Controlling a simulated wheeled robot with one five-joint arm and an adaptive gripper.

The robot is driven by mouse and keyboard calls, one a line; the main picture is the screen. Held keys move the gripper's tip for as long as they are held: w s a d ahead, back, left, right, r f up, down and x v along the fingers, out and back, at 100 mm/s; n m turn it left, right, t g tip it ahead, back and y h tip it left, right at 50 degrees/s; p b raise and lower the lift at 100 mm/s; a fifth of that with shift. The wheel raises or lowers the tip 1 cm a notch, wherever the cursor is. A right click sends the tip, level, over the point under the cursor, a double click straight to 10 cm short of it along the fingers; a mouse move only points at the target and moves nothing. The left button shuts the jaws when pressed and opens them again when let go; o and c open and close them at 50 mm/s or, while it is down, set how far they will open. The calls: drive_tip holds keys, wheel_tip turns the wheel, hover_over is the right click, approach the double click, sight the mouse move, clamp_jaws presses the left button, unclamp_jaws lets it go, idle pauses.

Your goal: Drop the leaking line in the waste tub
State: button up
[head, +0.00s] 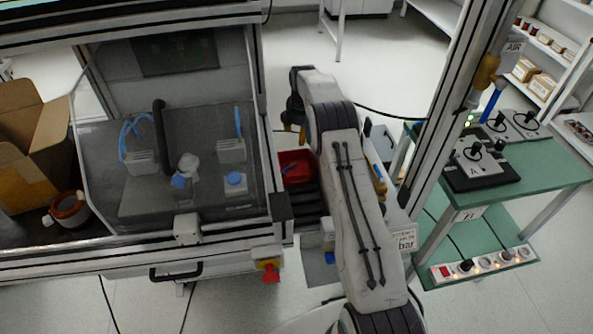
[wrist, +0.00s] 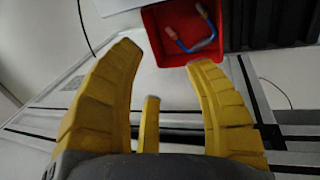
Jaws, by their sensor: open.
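The red tub (head: 297,168) stands just right of the glazed enclosure in the head view, and at the top of the wrist view (wrist: 150,40). A short bent blue line (wrist: 181,45) with orange-brown ends lies inside the tub. My gripper (wrist: 164,55) has yellow fingers spread apart with nothing between them. It is over the near side of the tub, apart from the line. In the head view my arm hides most of the gripper. Another blue line (head: 490,106) hangs by the AIR label at the right post.
An open cardboard box (head: 35,140) stands at left. A green table (head: 530,175) at right carries a controller (head: 482,165). A dark ribbed block (wrist: 270,22) is beside the tub.

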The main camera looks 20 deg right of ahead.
drive_tip(key=v, duration=0.7)
idle(0.6)
drive_tip(key=s+a+f+m+g, duration=0.2)
drive_tip(key=s+f+m, duration=0.2)
drive_tip(key=s+m, duration=0.4)
drive_tip(key=s+a+f+m+g, duration=0.1)
drive_tip(key=s+f+m+g, duration=0.1)
drive_tip(key=s+f+m, duration=0.4)
drive_tip(key=s+a+r+m+p, duration=0.1)
drive_tip(key=s+a+r, duration=0.2)
drive_tip(key=s+r, duration=0.45)
drive_tip(key=s+a+r+m+p, duration=0.15)
drive_tip(key=s+r, duration=0.35)
drive_tip(key=s, duration=0.6)
drive_tip(key=s+a+r, duration=0.4)
drive_tip(key=s+r, duration=0.2)
drive_tip(key=s, duration=0.3)
wheel_tip(320, 180, up, 9)
drive_tip(key=s+a+t+p, duration=0.1)
drive_tip(key=s+t+p, duration=0.1)
drive_tip(key=t, duration=0.2)
drive_tip(key=shift+a+n+y, duration=0.25)
drive_tip(key=shift+n+y, duration=0.05)
drive_tip(key=shift+n, duration=0.15)
